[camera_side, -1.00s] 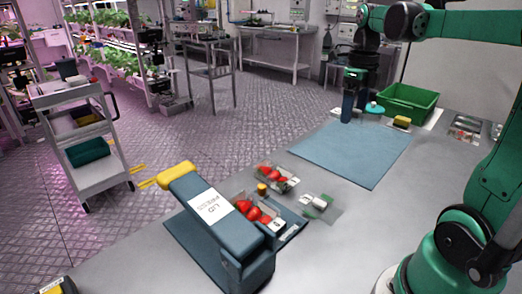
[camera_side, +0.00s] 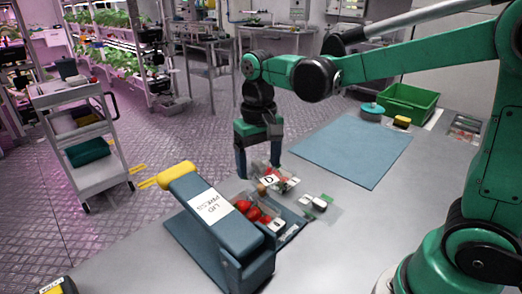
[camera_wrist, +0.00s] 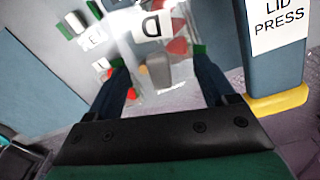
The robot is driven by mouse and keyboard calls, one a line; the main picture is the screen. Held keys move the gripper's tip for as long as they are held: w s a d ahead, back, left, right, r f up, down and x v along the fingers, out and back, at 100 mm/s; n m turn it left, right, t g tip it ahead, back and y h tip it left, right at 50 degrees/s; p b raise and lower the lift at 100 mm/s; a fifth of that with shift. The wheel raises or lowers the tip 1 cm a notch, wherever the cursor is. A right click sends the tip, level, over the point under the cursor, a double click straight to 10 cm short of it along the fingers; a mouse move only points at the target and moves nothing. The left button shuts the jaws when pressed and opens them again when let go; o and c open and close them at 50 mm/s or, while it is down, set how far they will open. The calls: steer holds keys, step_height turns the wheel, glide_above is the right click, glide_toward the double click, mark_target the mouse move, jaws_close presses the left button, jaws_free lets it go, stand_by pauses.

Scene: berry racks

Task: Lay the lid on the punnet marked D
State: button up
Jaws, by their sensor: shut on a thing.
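My gripper (camera_side: 258,170) is low over the group of punnets, its two fingers pointing down. In the wrist view my gripper (camera_wrist: 159,58) has its fingers either side of a clear, pale, thin piece that looks like the lid (camera_wrist: 165,98); its edges are hard to make out. A white label marked D (camera_side: 268,181) shows right beside the fingers, and this D label (camera_wrist: 152,27) is just beyond the fingertips in the wrist view. A clear punnet with red berries (camera_side: 285,184) is at the fingers, partly hidden by them. I cannot tell whether lid and punnet touch.
A blue lid press (camera_side: 222,222) with a yellow end stands close in front, and also at the right of the wrist view (camera_wrist: 277,70). Another berry punnet (camera_side: 252,211) sits by it. A small tan block (camera_side: 262,189) is near the fingers. The blue mat (camera_side: 350,150) is clear.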

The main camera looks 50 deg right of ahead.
mark_target(253, 210)
steer(key=a+n, duration=0.2)
steer(key=n, duration=0.1)
steer(key=shift+s+f, duration=0.1)
steer(key=shift+f, duration=3.2)
steer(key=shift+f, duration=0.3)
steer(key=o, duration=1.1)
steer(key=shift+r, duration=0.1)
steer(key=shift+r, duration=3.45)
